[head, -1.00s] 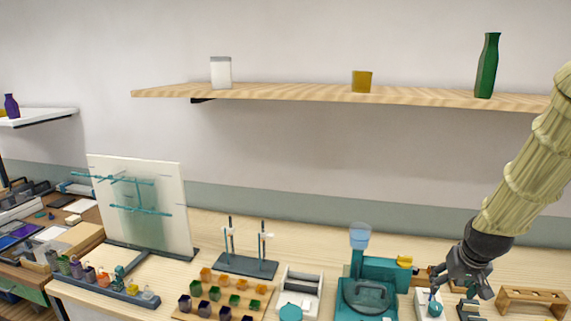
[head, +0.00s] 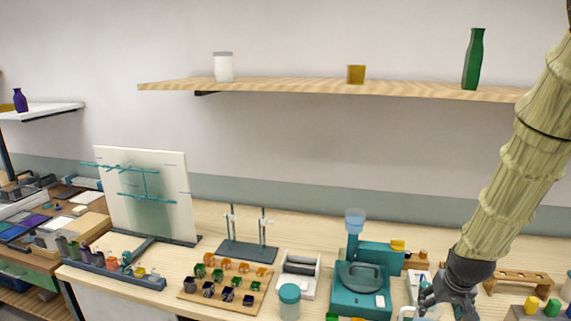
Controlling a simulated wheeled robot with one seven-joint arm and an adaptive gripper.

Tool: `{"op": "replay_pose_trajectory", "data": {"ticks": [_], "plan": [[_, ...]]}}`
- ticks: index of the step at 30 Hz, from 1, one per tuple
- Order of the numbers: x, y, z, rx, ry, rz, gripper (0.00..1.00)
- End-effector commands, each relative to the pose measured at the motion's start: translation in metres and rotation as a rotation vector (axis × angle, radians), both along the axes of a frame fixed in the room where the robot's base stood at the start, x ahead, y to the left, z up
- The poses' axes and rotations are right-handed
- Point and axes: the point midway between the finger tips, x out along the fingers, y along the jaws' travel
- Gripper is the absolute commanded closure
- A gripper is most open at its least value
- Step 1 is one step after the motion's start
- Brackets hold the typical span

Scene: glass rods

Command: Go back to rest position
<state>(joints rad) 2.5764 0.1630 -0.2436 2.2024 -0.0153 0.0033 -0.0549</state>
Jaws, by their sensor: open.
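My gripper (head: 437,304) is at the lower right of the head view, at the end of my pale ribbed arm. It points down over the bench, just right of the teal apparatus (head: 362,283). Its fingers look spread and I see nothing held between them. The fingertips are near the bottom edge, and small items under them are partly hidden.
A wooden shelf (head: 290,88) above the bench bears a white jar (head: 223,67), an amber cup (head: 356,74) and a green bottle (head: 473,60). Below are a rod stand (head: 247,250), a tray of coloured cubes (head: 225,287), a lidded jar (head: 289,301) and a wooden rack (head: 518,282).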

Motion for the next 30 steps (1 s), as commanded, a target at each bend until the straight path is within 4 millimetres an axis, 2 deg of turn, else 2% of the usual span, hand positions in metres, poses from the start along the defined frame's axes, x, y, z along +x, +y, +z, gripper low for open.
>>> {"op": "replay_pose_trajectory", "data": {"ticks": [7, 14, 21, 30], "plan": [[-0.024, 0.022, -0.070, -0.007, 0.050, 0.028, 0.32], [-0.067, 0.051, -0.153, -0.007, 0.112, 0.064, 0.32], [-0.124, 0.083, -0.231, 0.001, 0.175, 0.101, 0.32], [-0.210, 0.121, -0.311, 0.025, 0.254, 0.143, 0.32]]}}
